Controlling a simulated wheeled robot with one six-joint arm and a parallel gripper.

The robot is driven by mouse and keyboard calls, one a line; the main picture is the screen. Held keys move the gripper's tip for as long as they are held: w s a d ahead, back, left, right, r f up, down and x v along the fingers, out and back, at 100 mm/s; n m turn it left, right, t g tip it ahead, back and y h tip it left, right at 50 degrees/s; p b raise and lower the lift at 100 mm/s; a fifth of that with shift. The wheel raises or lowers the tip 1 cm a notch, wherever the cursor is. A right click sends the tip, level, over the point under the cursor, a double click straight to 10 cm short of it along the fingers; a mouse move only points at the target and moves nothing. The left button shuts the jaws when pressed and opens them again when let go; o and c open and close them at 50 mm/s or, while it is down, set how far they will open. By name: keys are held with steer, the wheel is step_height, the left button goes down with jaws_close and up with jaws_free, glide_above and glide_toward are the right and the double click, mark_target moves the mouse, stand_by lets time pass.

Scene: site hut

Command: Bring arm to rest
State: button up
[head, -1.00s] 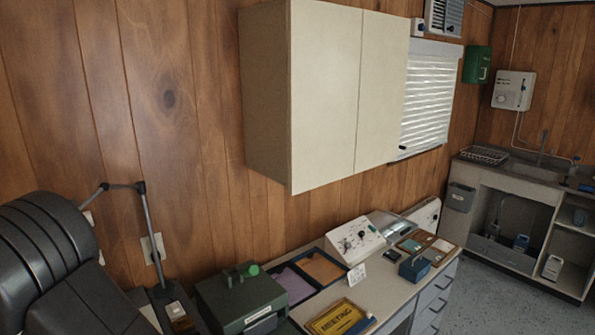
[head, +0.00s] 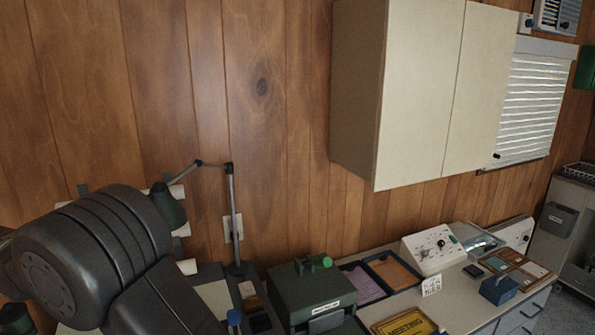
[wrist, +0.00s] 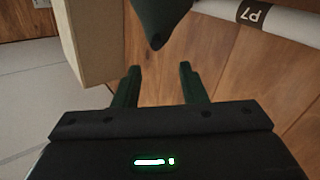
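My gripper (wrist: 158,72) shows in the wrist view with its two dark green fingers apart and nothing between them. A dark, tapered thing (wrist: 158,20) hangs just beyond the fingertips, apart from them as far as I can tell. My dark grey arm (head: 95,250) fills the lower left of the head view, in front of the wood-panelled wall. I cannot make out the gripper clearly in the head view.
A desk lamp (head: 232,200) with a green shade stands close beside my arm. A green machine (head: 312,292), trays (head: 395,272) and a yellow sign (head: 405,325) crowd the counter. A cabinet (head: 415,95) hangs above.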

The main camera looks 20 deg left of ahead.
steer(key=w, duration=0.3)
steer(key=w+d+p, duration=0.1)
steer(key=w, duration=0.3)
steer(key=w+d+p, duration=0.1)
steer(key=w, duration=0.2)
steer(key=shift+w+r, duration=0.1)
steer(key=shift+w, duration=0.2)
steer(key=shift+w+d, duration=0.1)
steer(key=shift+d, duration=0.1)
steer(key=shift+s+d+y, duration=0.2)
steer(key=shift+d+y, duration=0.1)
steer(key=shift+d, duration=0.1)
steer(key=shift+w+a, duration=0.1)
